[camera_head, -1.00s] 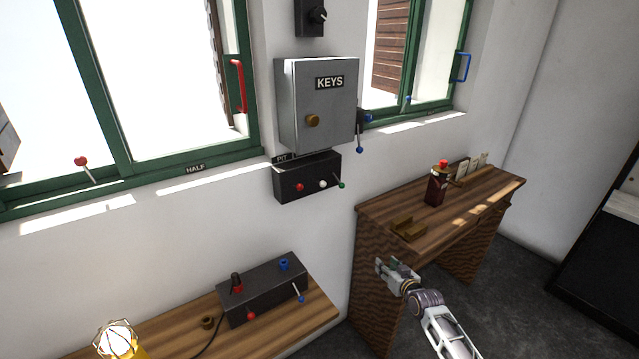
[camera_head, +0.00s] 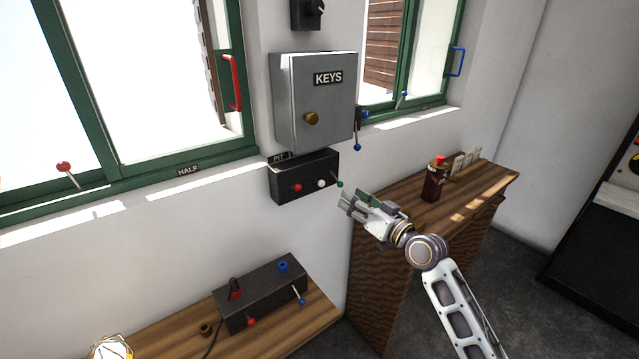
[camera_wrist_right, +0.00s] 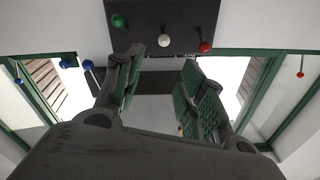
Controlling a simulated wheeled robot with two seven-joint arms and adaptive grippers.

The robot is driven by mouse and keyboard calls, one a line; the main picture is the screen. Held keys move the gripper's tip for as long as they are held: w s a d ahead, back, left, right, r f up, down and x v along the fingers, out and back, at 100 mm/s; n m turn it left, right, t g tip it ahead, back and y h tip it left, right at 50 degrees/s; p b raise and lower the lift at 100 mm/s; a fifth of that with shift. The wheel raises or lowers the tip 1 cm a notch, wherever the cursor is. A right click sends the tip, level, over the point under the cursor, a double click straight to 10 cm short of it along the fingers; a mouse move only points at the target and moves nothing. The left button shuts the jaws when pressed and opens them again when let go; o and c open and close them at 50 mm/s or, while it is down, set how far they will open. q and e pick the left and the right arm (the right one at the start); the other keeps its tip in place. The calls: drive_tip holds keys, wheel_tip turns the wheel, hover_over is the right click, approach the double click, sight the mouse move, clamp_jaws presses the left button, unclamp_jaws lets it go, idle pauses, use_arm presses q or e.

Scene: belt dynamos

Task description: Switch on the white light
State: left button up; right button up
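A black box (camera_head: 305,170) on the wall under the grey KEYS cabinet bears a red knob (camera_head: 297,188), a white knob (camera_head: 322,183) and a green-tipped lever (camera_head: 340,184). In the right wrist view the white knob (camera_wrist_right: 164,40) lies between the green ball (camera_wrist_right: 118,20) and the red knob (camera_wrist_right: 205,47). My right gripper (camera_head: 346,200) is just right of and below the box, apart from the knobs. Its fingers (camera_wrist_right: 155,90) are spread with nothing between them. A caged lamp (camera_head: 111,348) with a yellow body is cut off at the lower left. My left gripper is out of view.
The grey KEYS cabinet (camera_head: 313,105) hangs directly above the box. A lower black box (camera_head: 262,297) with red and blue controls sits on a wooden bench.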

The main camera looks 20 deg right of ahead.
sight(321, 183)
drive_tip(key=shift+s+a+f+n+g, duration=0.15)
drive_tip(key=shift+f+n+g, duration=0.15)
drive_tip(key=shift+f, duration=0.05)
idle(0.3)
drive_tip(key=shift+p+x, duration=1.05)
drive_tip(key=shift+x, duration=3.1)
drive_tip(key=shift+p+x, duration=0.55)
drive_tip(key=shift+x, duration=2.25)
drive_tip(key=shift+a+r, duration=0.1)
clamp_jaws()
